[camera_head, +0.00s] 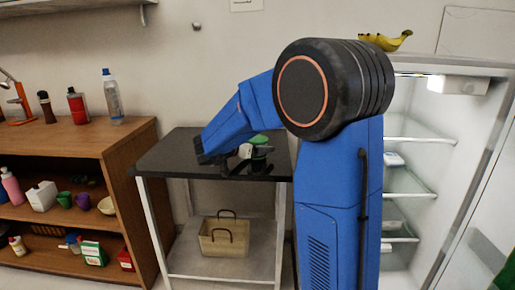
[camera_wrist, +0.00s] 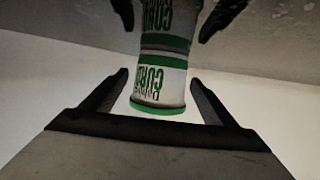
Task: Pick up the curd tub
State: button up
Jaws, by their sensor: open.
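The curd tub is white with green bands and green lettering. In the wrist view the tub (camera_wrist: 160,88) appears upside down between my gripper's two dark fingers, with gaps on both sides. My gripper (camera_wrist: 159,77) is open and not closed on it. Above the tub in that view is its mirror image in the shiny top, with dark reflections of the fingers. In the head view the green top of the tub (camera_head: 258,139) shows on the black table (camera_head: 180,160), and my gripper (camera_head: 236,160) is low beside it, partly hiding it.
A wicker basket (camera_head: 225,236) sits on the table's lower shelf. A wooden shelf unit (camera_head: 75,140) with bottles and cups stands at the left. An open fridge (camera_head: 425,160) is at the right, with bananas (camera_head: 386,41) on top. The table's left part is clear.

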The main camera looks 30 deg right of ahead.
jog(key=shift+w+d, duration=0.1)
jog(key=shift+d, duration=0.15)
jog(key=c, duration=1.4)
